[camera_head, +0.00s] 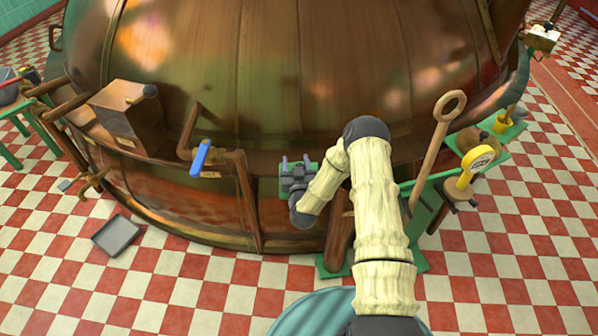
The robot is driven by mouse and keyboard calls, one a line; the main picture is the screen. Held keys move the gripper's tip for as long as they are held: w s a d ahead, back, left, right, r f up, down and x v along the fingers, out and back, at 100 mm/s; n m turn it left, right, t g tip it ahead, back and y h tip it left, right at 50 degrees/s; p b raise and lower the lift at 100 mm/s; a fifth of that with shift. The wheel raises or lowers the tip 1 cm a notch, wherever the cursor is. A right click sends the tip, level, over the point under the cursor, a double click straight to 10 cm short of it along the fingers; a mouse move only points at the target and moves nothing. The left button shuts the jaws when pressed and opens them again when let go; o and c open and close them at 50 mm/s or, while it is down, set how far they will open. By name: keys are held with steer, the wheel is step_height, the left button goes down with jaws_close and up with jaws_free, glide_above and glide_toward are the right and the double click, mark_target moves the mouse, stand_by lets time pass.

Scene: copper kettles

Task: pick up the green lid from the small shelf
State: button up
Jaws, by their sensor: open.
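A small green flat surface (312,182) shows around and under the gripper, against the kettle. I cannot tell whether this green is the small shelf, the lid or both, as the gripper covers most of it. No separate green lid shows clearly, and nothing is visibly held between the fingers.
The large copper kettle (330,60) fills the back. A blue-handled tap (201,158) juts out to the left. A wooden paddle (436,150) and a yellow gauge (474,166) stand right of my arm. A grey tray (116,236) lies on the open checkered floor.

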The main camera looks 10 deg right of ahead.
mark_target(299, 164)
steer(key=shift+d, duration=0.25)
steer(key=shift+s+r, duration=0.1)
steer(key=shift+s, duration=0.25)
steer(key=shift+s+d, duration=0.15)
steer(key=shift+d, duration=0.15)
steer(key=shift+a, duration=0.1)
jaws_close()
steer(key=shift+r, duration=0.55)
step_height(299, 164, up, 9)
steer(key=shift+f+p, duration=0.1)
steer(key=shift+p, duration=0.55)
